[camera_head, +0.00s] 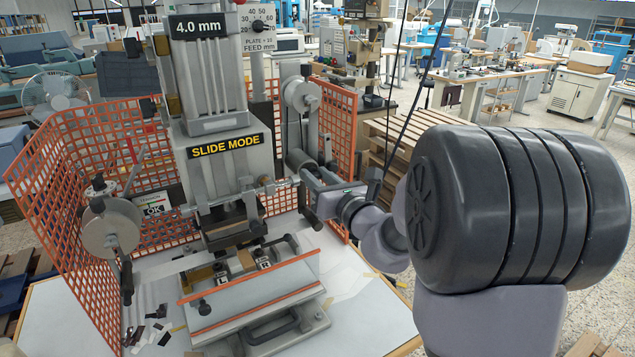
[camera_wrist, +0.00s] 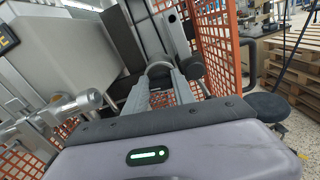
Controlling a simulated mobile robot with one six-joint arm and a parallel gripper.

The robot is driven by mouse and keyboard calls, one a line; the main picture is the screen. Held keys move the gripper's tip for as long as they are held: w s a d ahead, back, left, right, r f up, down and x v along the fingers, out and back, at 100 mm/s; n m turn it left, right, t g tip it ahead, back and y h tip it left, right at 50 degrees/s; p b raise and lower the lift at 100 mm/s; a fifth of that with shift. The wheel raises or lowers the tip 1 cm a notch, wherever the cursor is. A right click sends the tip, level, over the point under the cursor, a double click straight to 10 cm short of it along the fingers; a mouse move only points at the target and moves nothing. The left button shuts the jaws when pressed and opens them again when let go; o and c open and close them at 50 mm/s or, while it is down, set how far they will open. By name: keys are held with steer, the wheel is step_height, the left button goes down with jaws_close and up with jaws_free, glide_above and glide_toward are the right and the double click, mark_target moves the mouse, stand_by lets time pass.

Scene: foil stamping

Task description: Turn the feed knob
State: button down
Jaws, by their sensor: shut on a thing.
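The stamping press (camera_head: 215,110) stands on a white table. Its feed dial (camera_head: 259,25) is at the top right of the press, above a plate lettered FEED mm; the pointer reading is too small to tell. My gripper (camera_head: 311,176) reaches in from the right at the press's right side. In the wrist view my gripper (camera_wrist: 167,88) is shut on a rounded grey knob (camera_wrist: 159,69), with a finger on each side. The knob's far side is hidden. In the head view the grip is small and partly hidden by my wrist.
Orange mesh guards (camera_head: 85,175) stand left, behind and right of the press; the right guard (camera_wrist: 219,40) is close beside my gripper. Wooden pallets (camera_head: 400,140) lie behind my arm.

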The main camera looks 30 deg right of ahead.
steer(key=n+b, duration=0.3)
steer(key=b, duration=0.1)
steer(key=n+b, duration=0.8)
steer(key=b, duration=0.1)
steer(key=shift+a+f, duration=0.2)
steer(key=shift+a, duration=0.05)
steer(key=shift+r+n, duration=0.1)
steer(key=shift+n, duration=0.2)
steer(key=c, duration=1.3)
jaws_free()
